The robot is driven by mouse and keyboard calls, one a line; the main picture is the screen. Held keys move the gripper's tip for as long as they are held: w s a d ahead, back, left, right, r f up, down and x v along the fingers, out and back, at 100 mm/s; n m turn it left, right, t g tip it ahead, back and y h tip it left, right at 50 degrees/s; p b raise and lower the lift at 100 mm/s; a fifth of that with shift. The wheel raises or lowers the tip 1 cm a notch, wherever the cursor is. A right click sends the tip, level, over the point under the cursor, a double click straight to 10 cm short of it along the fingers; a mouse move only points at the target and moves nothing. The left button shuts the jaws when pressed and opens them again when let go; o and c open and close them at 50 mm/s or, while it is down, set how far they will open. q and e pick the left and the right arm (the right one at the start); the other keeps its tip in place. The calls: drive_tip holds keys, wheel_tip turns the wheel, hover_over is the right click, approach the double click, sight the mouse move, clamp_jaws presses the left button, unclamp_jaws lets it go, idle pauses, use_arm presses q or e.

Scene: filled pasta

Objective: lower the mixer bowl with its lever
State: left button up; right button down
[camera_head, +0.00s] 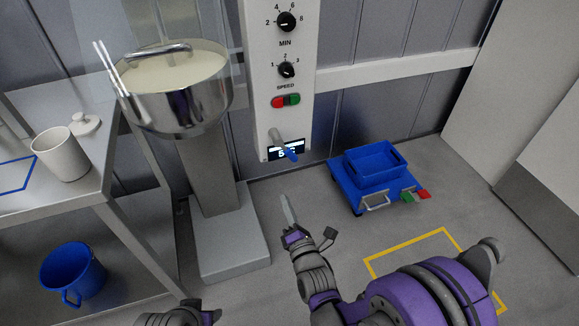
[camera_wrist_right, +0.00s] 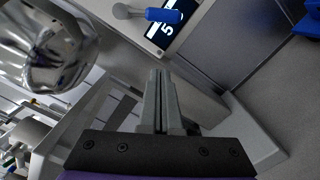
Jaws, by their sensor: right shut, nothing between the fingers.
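The steel mixer bowl (camera_head: 183,106) holds pale contents and sits high at the left, beside the white control column (camera_head: 260,60). The lever (camera_head: 288,151) juts from the column's lower end, with a grey arm and a blue grip; the grip also shows at the top of the right wrist view (camera_wrist_right: 164,16). My right gripper (camera_head: 285,200) is shut and empty, below the lever and apart from it. In the right wrist view its fingers (camera_wrist_right: 159,80) lie together, pointing towards the column. Only a piece of my left arm shows at the bottom edge; its fingers are not visible.
A steel table (camera_head: 91,190) with a white mug (camera_head: 60,155) stands at the left, with a blue bucket (camera_head: 73,275) beneath. A blue trolley (camera_head: 350,187) with a blue bin (camera_head: 374,180) stands right of the column. Yellow-marked floor (camera_head: 405,247) lies in front of it.

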sight(284, 146)
drive_tip(key=w+r+b, duration=0.1)
drive_tip(key=w+r, duration=0.1)
drive_tip(key=w, duration=0.9)
drive_tip(key=shift+w+d+b, duration=0.2)
drive_tip(key=shift+w+b, duration=0.1)
drive_tip(key=shift+b, duration=0.1)
drive_tip(key=shift+d+r, duration=0.1)
drive_tip(key=shift+r, duration=0.05)
drive_tip(key=shift+d+n, duration=0.15)
drive_tip(key=shift+n, duration=0.25)
